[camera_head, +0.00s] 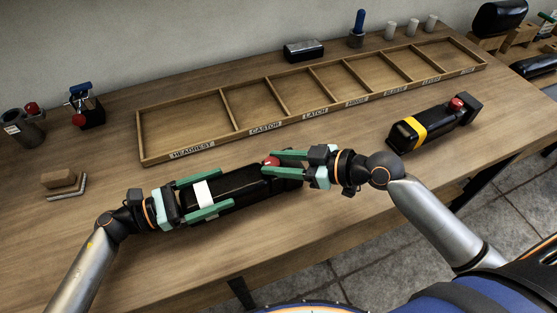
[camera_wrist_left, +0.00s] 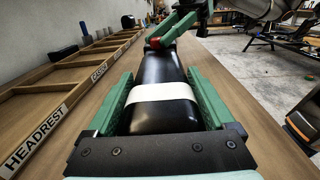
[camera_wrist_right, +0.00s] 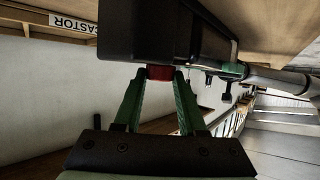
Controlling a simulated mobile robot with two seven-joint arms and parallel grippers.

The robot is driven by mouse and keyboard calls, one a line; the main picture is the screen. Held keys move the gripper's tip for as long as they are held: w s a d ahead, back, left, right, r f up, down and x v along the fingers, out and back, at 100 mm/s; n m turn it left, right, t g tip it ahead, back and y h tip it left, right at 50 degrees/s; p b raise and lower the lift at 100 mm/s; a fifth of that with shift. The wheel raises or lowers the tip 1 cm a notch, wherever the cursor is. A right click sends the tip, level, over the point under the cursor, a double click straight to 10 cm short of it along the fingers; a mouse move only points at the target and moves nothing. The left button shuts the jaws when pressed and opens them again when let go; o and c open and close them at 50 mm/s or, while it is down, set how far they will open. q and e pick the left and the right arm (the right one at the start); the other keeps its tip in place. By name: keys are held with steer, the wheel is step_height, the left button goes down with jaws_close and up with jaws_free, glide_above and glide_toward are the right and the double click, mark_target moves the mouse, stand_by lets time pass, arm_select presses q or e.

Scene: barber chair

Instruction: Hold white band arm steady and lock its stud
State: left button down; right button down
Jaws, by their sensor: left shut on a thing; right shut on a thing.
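The black arm with the white band (camera_head: 201,192) lies on the table in front of the tray, and its white band also shows in the left wrist view (camera_wrist_left: 163,93). My left gripper (camera_head: 207,196) is shut on the white band arm, one green finger along each side near the band. The red stud (camera_head: 271,161) sits at the arm's right end. My right gripper (camera_head: 275,163) is shut on the red stud, which shows between its fingertips in the right wrist view (camera_wrist_right: 160,72). The fingers partly hide the stud in the head view.
A black arm with a yellow band (camera_head: 416,128) and its red stud (camera_head: 456,103) lies to the right. A wooden compartment tray (camera_head: 190,149) with labels, including HEADREST and CASTOR, stands behind, its compartments empty. The table front is clear.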

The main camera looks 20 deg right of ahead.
steer(key=shift+f, duration=0.1)
steer(key=shift+c, duration=2.3)
jaws_free()
steer(key=v, duration=1.2)
arm_select(q)
jaws_free()
steer(key=shift+a, duration=0.1)
